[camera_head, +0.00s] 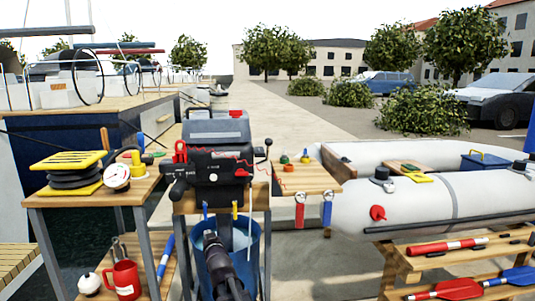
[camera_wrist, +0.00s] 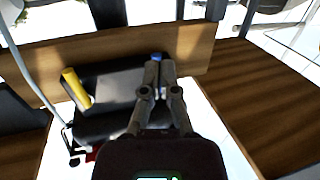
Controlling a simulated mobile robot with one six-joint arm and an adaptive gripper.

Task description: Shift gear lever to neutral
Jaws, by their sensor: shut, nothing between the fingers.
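The outboard motor (camera_head: 216,160), dark with a grey top, stands clamped on a wooden stand. A thin lever with a black knob (camera_head: 268,142), which looks like the gear lever, rises at its right side. In the wrist view a thin grey rod (camera_wrist: 36,92) runs along the left; I cannot tell if it is the same lever. My gripper (camera_head: 210,240) is below the motor's front, in front of the blue bin, apart from the knob. In the wrist view my gripper (camera_wrist: 157,72) is shut and empty, its fingertips overlapping a blue handle (camera_wrist: 157,56) in the picture.
A yellow handle (camera_head: 235,211) hangs beside the blue one. The blue bin (camera_head: 249,246) stands under the motor. A small wooden table (camera_head: 318,180) and a grey inflatable boat (camera_head: 440,200) are at right.

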